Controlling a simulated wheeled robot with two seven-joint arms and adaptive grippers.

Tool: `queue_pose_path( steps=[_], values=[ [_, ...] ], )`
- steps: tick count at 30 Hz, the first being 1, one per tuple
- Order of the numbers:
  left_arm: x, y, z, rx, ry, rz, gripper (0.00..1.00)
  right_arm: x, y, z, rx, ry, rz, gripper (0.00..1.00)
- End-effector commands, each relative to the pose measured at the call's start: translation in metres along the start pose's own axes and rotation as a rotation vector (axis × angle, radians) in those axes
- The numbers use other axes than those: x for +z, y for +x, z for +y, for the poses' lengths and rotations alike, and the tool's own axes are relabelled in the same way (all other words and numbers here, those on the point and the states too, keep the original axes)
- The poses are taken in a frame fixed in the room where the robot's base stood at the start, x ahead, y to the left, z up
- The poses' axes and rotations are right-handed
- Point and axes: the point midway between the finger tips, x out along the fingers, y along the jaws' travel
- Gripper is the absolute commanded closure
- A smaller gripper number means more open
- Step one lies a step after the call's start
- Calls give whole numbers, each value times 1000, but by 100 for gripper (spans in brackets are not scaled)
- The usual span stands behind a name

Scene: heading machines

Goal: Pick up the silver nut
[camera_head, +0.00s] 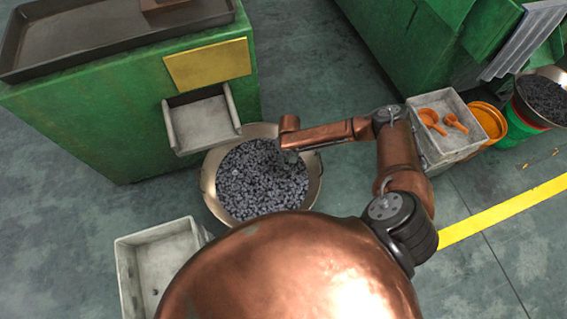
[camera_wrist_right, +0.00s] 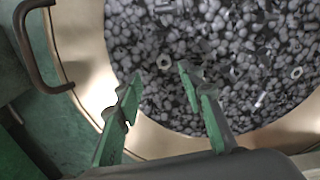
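A wide metal bowl (camera_head: 212,184) on the floor is full of small grey metal parts, and its rim (camera_wrist_right: 85,75) also shows in the right wrist view. In the wrist view, a silver nut (camera_wrist_right: 163,62) with a dark hole lies on the pile, just beyond the gap between my fingertips. Another ring-like nut (camera_wrist_right: 296,72) lies farther right. My right gripper (camera_wrist_right: 158,78) is open and empty, with its green fingers spread over the bowl. In the head view this gripper (camera_head: 290,155) is small and dark at the bowl's right side. My left gripper is not in view.
A green machine (camera_head: 100,125) with a chute (camera_head: 203,122) stands behind the bowl. A grey bin (camera_head: 128,262) is at lower left. A grey box (camera_head: 453,105) with orange scoops (camera_head: 432,120) and an orange bucket (camera_head: 490,118) stand at right. A bowl handle (camera_wrist_right: 38,60) shows at the wrist view's left.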

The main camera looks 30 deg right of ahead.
Motion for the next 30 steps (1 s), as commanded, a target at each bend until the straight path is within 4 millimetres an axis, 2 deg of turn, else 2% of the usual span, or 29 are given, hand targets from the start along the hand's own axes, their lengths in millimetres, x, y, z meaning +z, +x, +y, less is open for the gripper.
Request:
queue_pose_path(
  steps=[1,5,16,23,30],
  values=[
    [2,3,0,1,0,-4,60,-1,9,-3,0,-4,-2,64],
    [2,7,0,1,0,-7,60,-5,19,-7,-1,-9,-2,64],
    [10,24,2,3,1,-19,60,-7,66,-5,0,-8,-4,64],
    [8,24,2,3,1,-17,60,-7,67,-5,-1,-6,-1,64],
    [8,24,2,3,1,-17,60,-7,67,-4,-1,-5,-2,80]
  ],
)
